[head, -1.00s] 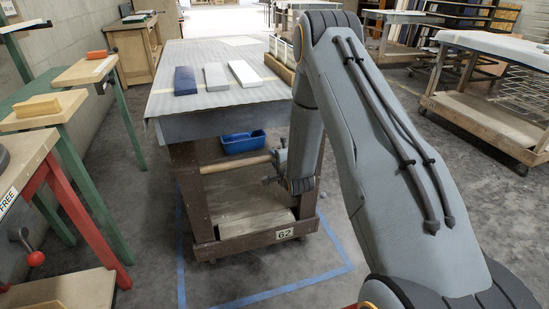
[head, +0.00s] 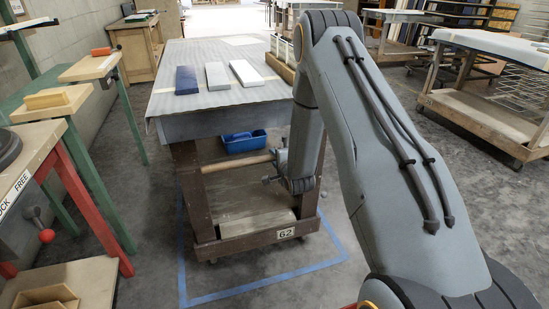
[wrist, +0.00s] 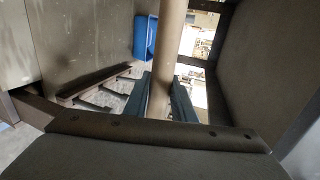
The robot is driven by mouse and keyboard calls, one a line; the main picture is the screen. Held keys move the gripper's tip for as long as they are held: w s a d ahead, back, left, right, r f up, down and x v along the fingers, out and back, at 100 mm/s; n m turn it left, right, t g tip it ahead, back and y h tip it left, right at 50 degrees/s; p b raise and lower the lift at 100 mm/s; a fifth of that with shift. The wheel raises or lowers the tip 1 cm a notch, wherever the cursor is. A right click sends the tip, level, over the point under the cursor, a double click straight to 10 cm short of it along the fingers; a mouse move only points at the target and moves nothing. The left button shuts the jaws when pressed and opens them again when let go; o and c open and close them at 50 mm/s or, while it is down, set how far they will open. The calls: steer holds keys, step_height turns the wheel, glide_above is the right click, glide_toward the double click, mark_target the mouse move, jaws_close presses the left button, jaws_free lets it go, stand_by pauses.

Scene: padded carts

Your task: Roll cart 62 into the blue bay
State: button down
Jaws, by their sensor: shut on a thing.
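Cart 62 (head: 247,243) has a dark brown wooden frame and a grey padded top (head: 215,122); its number plate (head: 286,233) is on the low front rail. A round wooden bar (head: 238,162) crosses its near end. My gripper (head: 276,164) is shut on this bar, which also runs between its fingers in the wrist view (wrist: 171,45). Blue tape (head: 262,284) on the floor outlines the bay. The near end of the cart stands inside the tape, behind the front line; the far part of the outline is hidden.
Blue, grey and white blocks (head: 216,75) lie on the top, and a blue bin (head: 244,141) is underneath. Benches with green (head: 88,170) and red legs (head: 92,205) stand close on the left. Another padded cart (head: 480,112) is at right.

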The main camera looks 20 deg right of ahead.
steer(key=shift+w+a+r, duration=0.15)
steer(key=shift+r, duration=0.15)
steer(key=c, duration=1.4)
jaws_free()
steer(key=shift+o, duration=0.2)
steer(key=shift+f, duration=0.1)
steer(key=p+v, duration=0.7)
steer(key=v, duration=0.5)
steer(key=shift+f, duration=0.1)
